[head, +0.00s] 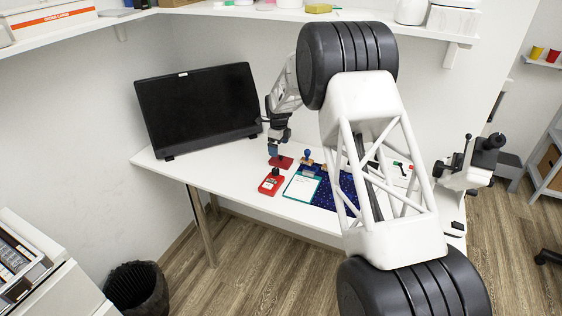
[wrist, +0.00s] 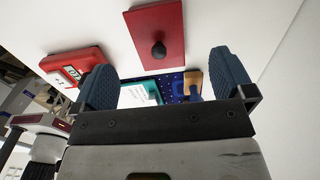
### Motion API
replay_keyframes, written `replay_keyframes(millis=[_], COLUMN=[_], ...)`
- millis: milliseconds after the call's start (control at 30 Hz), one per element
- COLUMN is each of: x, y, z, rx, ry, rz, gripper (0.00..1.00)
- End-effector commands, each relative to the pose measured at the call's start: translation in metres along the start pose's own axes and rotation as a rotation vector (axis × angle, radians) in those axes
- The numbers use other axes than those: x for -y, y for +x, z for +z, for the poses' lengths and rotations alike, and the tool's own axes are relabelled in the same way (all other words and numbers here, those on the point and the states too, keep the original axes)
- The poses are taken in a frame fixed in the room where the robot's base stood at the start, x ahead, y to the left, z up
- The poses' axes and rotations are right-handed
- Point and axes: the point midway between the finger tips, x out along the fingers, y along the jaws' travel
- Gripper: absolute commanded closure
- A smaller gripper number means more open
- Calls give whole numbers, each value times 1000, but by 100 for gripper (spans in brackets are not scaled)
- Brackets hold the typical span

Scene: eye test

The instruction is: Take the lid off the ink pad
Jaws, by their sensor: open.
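The ink pad's lid is a flat red rectangle with a small dark round knob. It shows at the top of the wrist view (wrist: 145,22) and on the white table in the head view (head: 284,163). Any pad under the lid is hidden. My gripper (head: 275,153) is just over the red lid in the head view. In the wrist view its two blue fingers (wrist: 165,72) are wide apart with nothing held. The knob lies ahead of the gap between the fingers, apart from both.
A red box with a white label (head: 270,182) stands nearby. A teal-edged clipboard (head: 301,189) lies on a blue dotted mat (head: 327,196). A blue-handled stamp (head: 308,156) is close by. A black monitor (head: 198,105) stands behind left; a microscope (head: 478,165) stands right.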

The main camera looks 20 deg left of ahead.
Motion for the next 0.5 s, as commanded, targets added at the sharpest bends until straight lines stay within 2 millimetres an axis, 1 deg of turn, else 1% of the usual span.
replay_keyframes(millis=[167,500], x=[-1,-4], y=[6,41], z=[0,2], rx=[-1,-1], ry=[0,0], rz=[1,2], gripper=[0,0])
